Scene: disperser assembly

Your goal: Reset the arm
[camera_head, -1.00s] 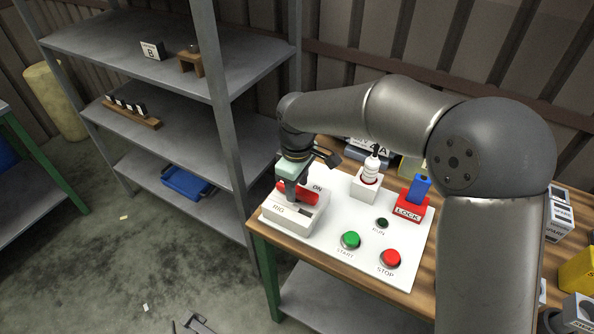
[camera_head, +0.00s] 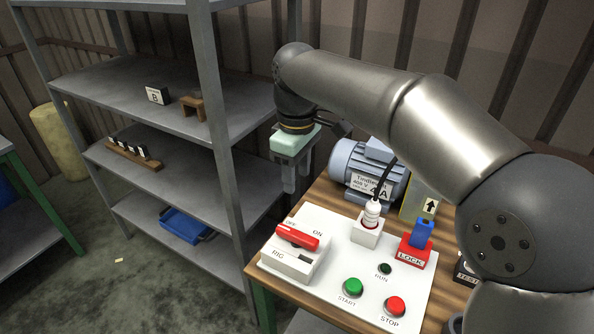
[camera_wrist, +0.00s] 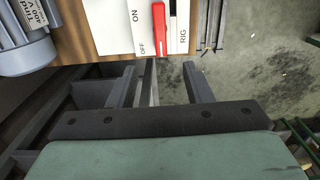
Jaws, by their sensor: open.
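My gripper (camera_head: 297,180) hangs in the air at the left back of the bench, between the grey shelf and the blue-grey motor. Its fingers point down, and it is open and empty. In the wrist view its two fingers (camera_wrist: 168,88) show with a gap between them. The red lever (camera_head: 297,236) of the RIG switch lies on the white panel (camera_head: 330,280), in front of and below my gripper and apart from it. The lever also shows in the wrist view (camera_wrist: 160,28).
A motor (camera_head: 365,170) stands at the back of the wooden bench. A white plug with a cable (camera_head: 371,213), a red LOCK block (camera_head: 414,251), a green START button (camera_head: 352,287) and a red STOP button (camera_head: 396,306) are on the panel. The grey shelf (camera_head: 216,120) stands close at the left.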

